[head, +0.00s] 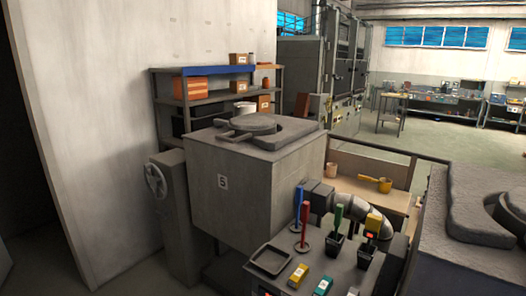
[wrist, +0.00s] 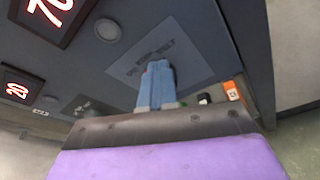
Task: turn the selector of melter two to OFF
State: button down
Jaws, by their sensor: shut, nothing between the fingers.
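In the wrist view my gripper (wrist: 157,85) is shut and empty, its blue-grey fingers together in front of a dark panel (wrist: 200,25). The fingers cover part of this plate. I cannot make out a selector knob or its position, nor tell whether the fingertips touch the plate. I see no label that names melter two. My gripper does not show in the head view.
In the head view a grey box-shaped unit (head: 225,200) stands behind a bench with coloured levers (head: 302,222). A wall (head: 90,130) rises at left.

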jog(key=s+a+b, duration=0.2)
jog(key=s+a, duration=0.2)
jog(key=w+a+r+m+g+y, duration=0.4)
jog(key=w+a+r+m, duration=0.1)
jog(key=a+r+m, duration=0.35)
jog(key=s+a+r+m+g+y, duration=0.2)
jog(key=s+r+m, duration=0.1)
jog(key=r, duration=0.5)
jog(key=s+a+r+m+g+y, duration=0.2)
jog(key=r+y, duration=0.1)
jog(key=r, duration=0.5)
jog(key=s+d+r+m+g, duration=0.3)
jog(key=s+r+m, duration=0.1)
jog(key=s+r, duration=0.85)
jog(key=s+d+r+m+g, duration=0.1)
jog(key=s+d+r+m, duration=0.1)
jog(key=s, duration=0.6)
jog(key=s+d+r+m+g+h, duration=0.1)
jog(key=s+d+r, duration=0.3)
jog(key=s, duration=0.5)
jog(key=s+d+r+m+g, duration=0.2)
jog(key=s+d+r+m, duration=0.1)
jog(key=s, duration=0.6)
jog(key=shift+s+d+m+h, duration=0.15)
jog(key=shift+d+m+h, duration=0.2)
jog(key=shift+d, duration=0.35)
